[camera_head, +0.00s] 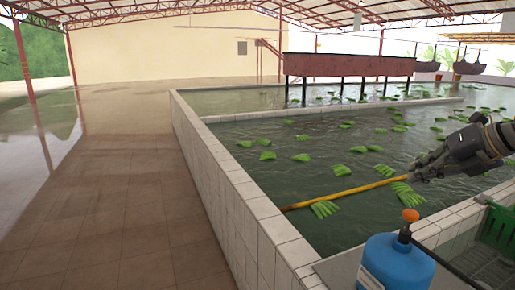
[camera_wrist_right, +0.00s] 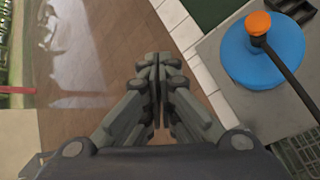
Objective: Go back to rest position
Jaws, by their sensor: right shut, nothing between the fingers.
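My right gripper (camera_head: 424,170) comes in from the right in the head view, held above the water near the basin's near right edge. In the right wrist view its fingers (camera_wrist_right: 157,62) are pressed together with nothing between them, over the brown floor and the tiled wall. My left gripper is not in the head view.
A blue canister (camera_head: 388,268) with an orange cap stands on a grey surface at the front right, beside a green crate (camera_head: 497,228). A tiled basin wall (camera_head: 237,192) holds water with floating green banana bunches (camera_head: 302,158) and a yellow pole (camera_head: 345,192). The tiled walkway (camera_head: 120,215) is clear.

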